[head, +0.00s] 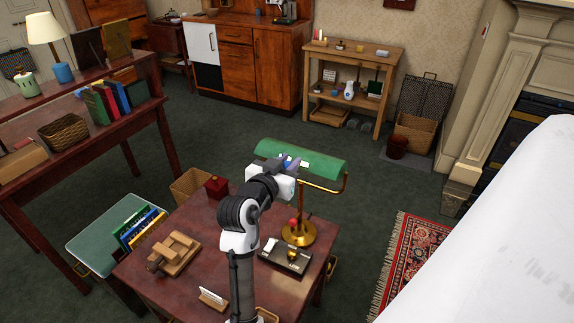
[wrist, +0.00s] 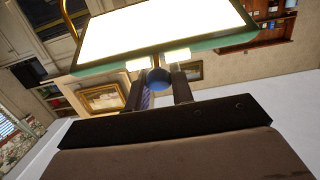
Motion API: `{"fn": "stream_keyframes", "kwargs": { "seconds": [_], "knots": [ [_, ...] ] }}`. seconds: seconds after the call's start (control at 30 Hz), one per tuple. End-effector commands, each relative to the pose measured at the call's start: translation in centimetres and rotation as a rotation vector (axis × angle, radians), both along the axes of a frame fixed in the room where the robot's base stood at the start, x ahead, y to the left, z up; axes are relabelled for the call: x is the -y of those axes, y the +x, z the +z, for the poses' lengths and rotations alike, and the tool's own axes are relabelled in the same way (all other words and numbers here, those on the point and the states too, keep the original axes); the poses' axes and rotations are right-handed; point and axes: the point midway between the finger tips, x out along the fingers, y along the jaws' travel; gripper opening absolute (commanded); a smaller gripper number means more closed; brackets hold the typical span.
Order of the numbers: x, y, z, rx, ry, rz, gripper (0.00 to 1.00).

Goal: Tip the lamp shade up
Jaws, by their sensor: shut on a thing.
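The desk lamp has a long green shade (head: 325,163) on a curved brass arm, above a round brass base (head: 299,235) on the desk. In the wrist view, the bright underside of the shade (wrist: 160,32) faces the camera, with a green rim around it. A round blue knob (wrist: 158,80) sits at the near edge of the shade. My gripper (wrist: 158,76) is shut on this knob, one finger on each side.
A large white surface (head: 500,220) stands on the right.

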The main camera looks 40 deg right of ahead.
Motion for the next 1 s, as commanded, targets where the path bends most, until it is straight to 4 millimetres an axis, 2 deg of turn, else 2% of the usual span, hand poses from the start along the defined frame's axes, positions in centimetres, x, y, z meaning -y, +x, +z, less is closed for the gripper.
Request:
{"fn": "stream_keyframes", "kwargs": {
  "seconds": [0.3, 0.33, 0.47, 0.77, 0.87, 1.0],
  "knots": [
    [0.2, -0.1, 0.4, 0.006, -0.007, -0.003, 0.00],
    [0.2, -0.1, 0.4, 0.006, -0.007, -0.003, 0.26],
    [0.1, -0.1, 0.3, 0.004, -0.006, -0.002, 0.43],
    [-0.1, -0.1, 0.1, 0.002, -0.002, -0.001, 0.43],
    [-0.8, -0.3, 0.0, 0.001, -0.003, 0.001, 0.43],
    [-3.0, -1.2, 0.2, 0.004, -0.003, 0.002, 0.43]
  ]
}}
